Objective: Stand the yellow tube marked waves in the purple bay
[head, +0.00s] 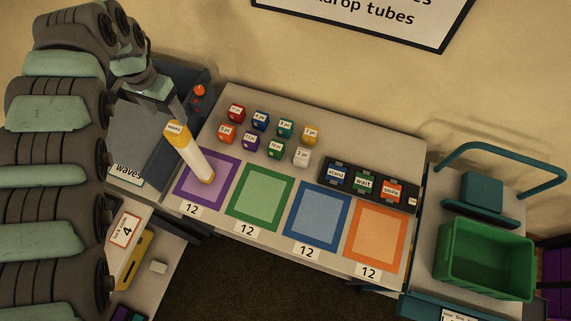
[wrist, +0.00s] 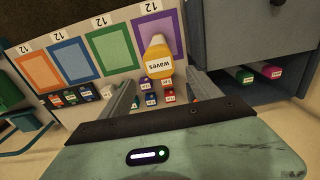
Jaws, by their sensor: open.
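The yellow-capped tube marked waves (head: 193,157) has a pale body and stands with its base inside the purple bay (head: 233,164), looking upright. Its cap and label also show nearly end-on in the wrist view (wrist: 160,60), in front of the purple bay's outline (wrist: 141,27). My gripper (head: 178,112) is just behind and above the tube's top in the head view. In the wrist view its two fingers (wrist: 164,84) are spread wide, with nothing held between them. The tube's cap lies beyond the fingertips.
Green (head: 260,197), blue (head: 318,215) and orange (head: 377,234) bays run to the right, empty. Several small coloured cubes (head: 260,121) and a black rack (head: 326,171) stand behind them. A cart with a green crate (head: 486,257) is at right. Other tubes (wrist: 271,72) lie in a shelf compartment.

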